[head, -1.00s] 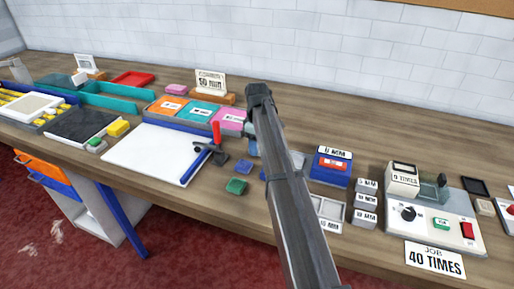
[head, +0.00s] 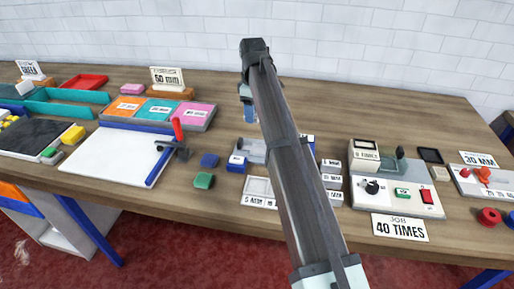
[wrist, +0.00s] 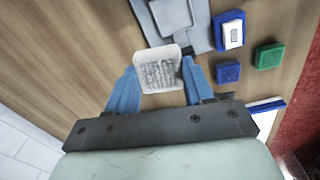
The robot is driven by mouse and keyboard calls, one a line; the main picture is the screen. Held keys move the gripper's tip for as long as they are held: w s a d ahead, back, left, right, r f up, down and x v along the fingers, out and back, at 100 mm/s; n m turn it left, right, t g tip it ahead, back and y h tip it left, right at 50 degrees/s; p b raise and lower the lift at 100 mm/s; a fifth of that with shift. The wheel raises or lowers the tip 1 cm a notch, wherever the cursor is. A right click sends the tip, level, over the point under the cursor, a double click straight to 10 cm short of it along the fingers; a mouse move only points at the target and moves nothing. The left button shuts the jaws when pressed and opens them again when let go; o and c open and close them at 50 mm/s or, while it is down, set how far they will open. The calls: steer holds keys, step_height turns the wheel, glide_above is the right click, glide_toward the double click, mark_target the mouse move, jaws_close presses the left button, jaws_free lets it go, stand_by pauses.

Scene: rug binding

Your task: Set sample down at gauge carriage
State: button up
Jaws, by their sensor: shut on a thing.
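My gripper (wrist: 158,82) is shut on the sample (wrist: 158,66), a small pale square with a grey, rough-patterned face, held between two blue fingers. In the head view, a blue part of my gripper (head: 247,98) shows beside my dark arm, above the table; the sample cannot be made out there. A grey device with a raised plate, seemingly the gauge carriage (wrist: 172,16), lies just beyond the sample in the wrist view. In the head view the grey device (head: 250,151) is partly hidden by my arm. I cannot tell whether the sample touches it.
A labelled blue block (wrist: 229,30), a plain blue block (wrist: 228,71) and a green block (wrist: 269,56) lie beside the device. A white board (head: 125,153) is to the left. A control box (head: 398,191) and stacked labelled blocks (head: 331,181) stand right. The back right wood is clear.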

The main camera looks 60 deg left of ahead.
glide_above(260, 149)
steer(key=shift+f+n, duration=0.5)
steer(key=shift+f, duration=2)
steer(key=shift+f+n, duration=0.5)
steer(key=shift+f, duration=1.95)
steer(key=shift+f, duration=0.1)
steer(key=o, duration=1)
step_height(260, 149, up, 12)
steer(key=shift+r, duration=0.1)
